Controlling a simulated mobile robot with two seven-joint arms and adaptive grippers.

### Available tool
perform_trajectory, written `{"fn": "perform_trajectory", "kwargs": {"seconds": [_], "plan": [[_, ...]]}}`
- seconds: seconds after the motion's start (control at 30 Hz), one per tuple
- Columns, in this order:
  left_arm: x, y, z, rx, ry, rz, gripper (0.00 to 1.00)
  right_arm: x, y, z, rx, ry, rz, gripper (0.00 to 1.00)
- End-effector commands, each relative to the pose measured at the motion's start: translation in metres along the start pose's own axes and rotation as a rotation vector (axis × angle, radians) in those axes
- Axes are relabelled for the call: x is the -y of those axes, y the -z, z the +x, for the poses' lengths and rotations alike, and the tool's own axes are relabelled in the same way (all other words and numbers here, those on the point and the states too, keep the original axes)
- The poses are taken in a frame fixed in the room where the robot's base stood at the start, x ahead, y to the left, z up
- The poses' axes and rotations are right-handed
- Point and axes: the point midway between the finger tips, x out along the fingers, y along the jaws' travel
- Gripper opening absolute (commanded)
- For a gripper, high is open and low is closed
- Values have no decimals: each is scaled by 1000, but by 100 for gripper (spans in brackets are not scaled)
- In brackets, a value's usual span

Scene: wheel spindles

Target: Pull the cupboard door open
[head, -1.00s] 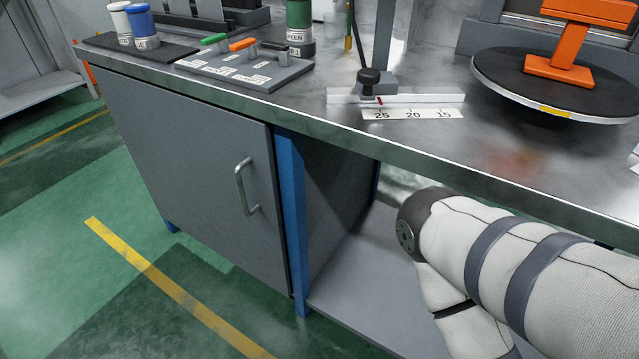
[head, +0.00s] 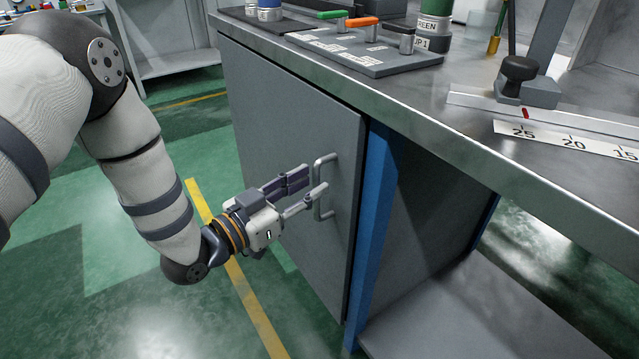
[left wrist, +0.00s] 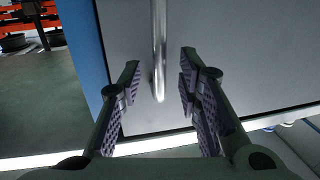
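The grey cupboard door (head: 290,130) is shut, under the left part of the steel workbench. Its vertical bar handle (head: 318,185) is near the door's right edge, beside the blue post. My left gripper (head: 307,182) is open and close to the handle. In the left wrist view the handle (left wrist: 159,50) comes down between the two spread fingers (left wrist: 160,85), with a gap on each side. The lower end of the handle shows between the fingertips. My right gripper is not in view.
A blue post (head: 372,220) stands right of the door, with an open lower shelf (head: 450,310) beyond it. The benchtop (head: 460,75) overhangs the door and carries a grey tool board (head: 385,66) and a sliding gauge (head: 530,85). The green floor left of the door is clear.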

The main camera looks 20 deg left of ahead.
Motion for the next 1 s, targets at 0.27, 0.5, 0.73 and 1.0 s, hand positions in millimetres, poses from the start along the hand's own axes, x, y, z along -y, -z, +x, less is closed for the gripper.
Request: {"fn": "perform_trajectory", "kwargs": {"seconds": [0.27, 0.5, 0.73, 1.0], "plan": [[0, -1, 26, 2, 0, -1, 31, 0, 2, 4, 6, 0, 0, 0], [0, 0, 26, 2, 0, -1, 20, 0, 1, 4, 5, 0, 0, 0], [0, 0, 26, 2, 0, -1, 0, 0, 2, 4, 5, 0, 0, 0], [-1, -1, 25, 2, -9, -1, 0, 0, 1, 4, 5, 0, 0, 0]]}}
